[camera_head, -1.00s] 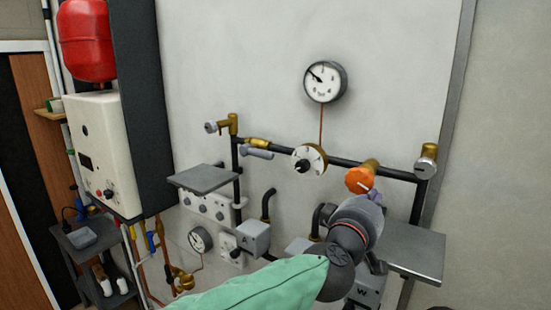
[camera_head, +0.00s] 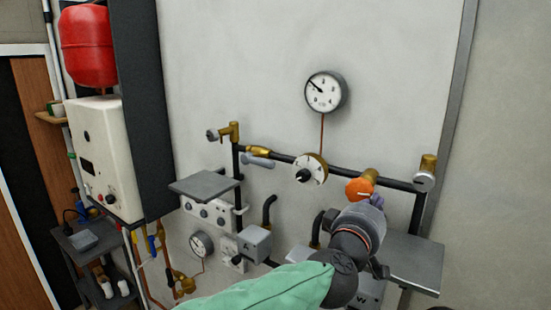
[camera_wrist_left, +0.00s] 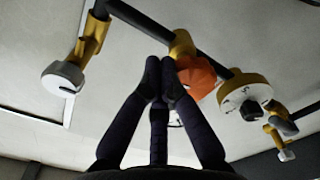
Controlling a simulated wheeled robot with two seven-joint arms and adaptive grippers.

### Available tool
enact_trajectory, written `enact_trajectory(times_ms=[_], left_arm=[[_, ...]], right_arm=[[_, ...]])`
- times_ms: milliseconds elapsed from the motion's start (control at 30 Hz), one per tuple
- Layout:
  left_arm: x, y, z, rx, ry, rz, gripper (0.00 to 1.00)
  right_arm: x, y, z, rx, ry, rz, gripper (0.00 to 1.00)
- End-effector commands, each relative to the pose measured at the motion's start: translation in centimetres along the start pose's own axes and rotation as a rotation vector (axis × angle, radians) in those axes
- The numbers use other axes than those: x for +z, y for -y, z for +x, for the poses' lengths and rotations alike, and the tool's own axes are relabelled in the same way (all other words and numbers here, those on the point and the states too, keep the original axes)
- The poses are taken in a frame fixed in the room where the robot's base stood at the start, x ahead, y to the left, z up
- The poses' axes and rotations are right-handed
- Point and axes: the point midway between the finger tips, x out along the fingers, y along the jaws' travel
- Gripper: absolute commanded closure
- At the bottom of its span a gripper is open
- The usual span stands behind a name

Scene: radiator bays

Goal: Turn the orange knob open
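The orange knob (camera_head: 359,189) sits on a brass valve body on the dark pipe, with a pale mark on its face. It also shows in the left wrist view (camera_wrist_left: 197,78). My left gripper (camera_head: 375,202) is just below and right of the knob in the head view. In the left wrist view its dark fingers (camera_wrist_left: 160,75) converge to nearly touching tips, with the knob just right of them, partly covered by one tip. I cannot tell whether they touch it. No grasp on the knob shows. My right gripper is not in view.
A white dial (camera_head: 310,169) sits left of the knob on the same pipe, and a pressure gauge (camera_head: 326,92) hangs above. A grey-capped brass valve (camera_head: 426,173) is to the right. A grey shelf (camera_head: 412,262) lies below right.

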Motion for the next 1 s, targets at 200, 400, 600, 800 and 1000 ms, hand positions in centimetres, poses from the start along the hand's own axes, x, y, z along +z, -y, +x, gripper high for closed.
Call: enact_trajectory(times_ms=[200, 400, 600, 800, 1000], left_arm=[[-0.08, -0.25, 0.00, 0.000, 0.001, 0.001, 1.00], [-0.02, -0.27, 0.01, 0.000, 0.002, 0.001, 1.00], [0.02, -0.25, 0.01, 0.000, 0.003, 0.001, 1.00], [0.18, -0.36, 0.01, 0.000, 0.003, 0.002, 1.00], [0.74, -0.67, 0.00, 0.000, 0.005, 0.001, 1.00]], right_arm=[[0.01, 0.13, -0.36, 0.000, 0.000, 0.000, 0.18], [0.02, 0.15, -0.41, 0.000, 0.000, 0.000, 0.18], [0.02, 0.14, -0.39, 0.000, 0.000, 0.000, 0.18], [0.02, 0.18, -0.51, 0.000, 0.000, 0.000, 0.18], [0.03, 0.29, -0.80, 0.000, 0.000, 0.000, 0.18]])
